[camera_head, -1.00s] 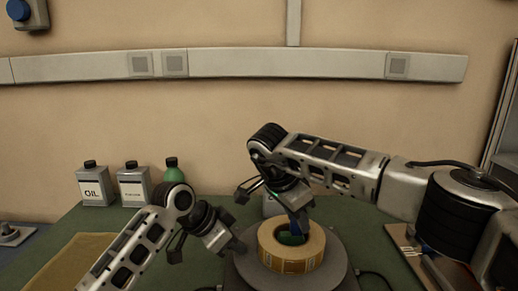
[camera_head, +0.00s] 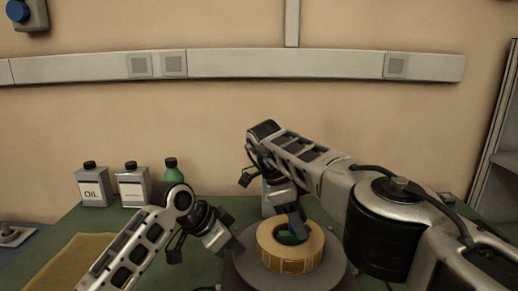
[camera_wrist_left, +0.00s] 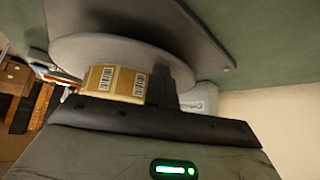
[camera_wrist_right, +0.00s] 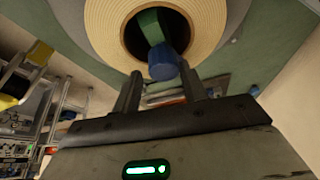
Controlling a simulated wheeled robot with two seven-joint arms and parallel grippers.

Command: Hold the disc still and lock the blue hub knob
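The grey disc (camera_head: 338,274) lies flat on the bench with a tan label roll (camera_head: 290,262) on it. The blue hub knob (camera_wrist_right: 163,62) and a green hub part (camera_wrist_right: 151,27) show in the roll's opening in the right wrist view. My right gripper (camera_head: 297,230) points down at the opening. Its fingers (camera_wrist_right: 162,88) are apart, on either side of the knob's near end, with gaps. My left gripper (camera_head: 238,247) is at the disc's left edge. Its fingers (camera_wrist_left: 163,85) look together, in front of the disc and roll; anything pinched between them is hidden.
Two grey cans (camera_head: 133,186) and a green bottle (camera_head: 171,172) stand at the back left of the bench. A brown mat (camera_head: 66,264) lies at the front left.

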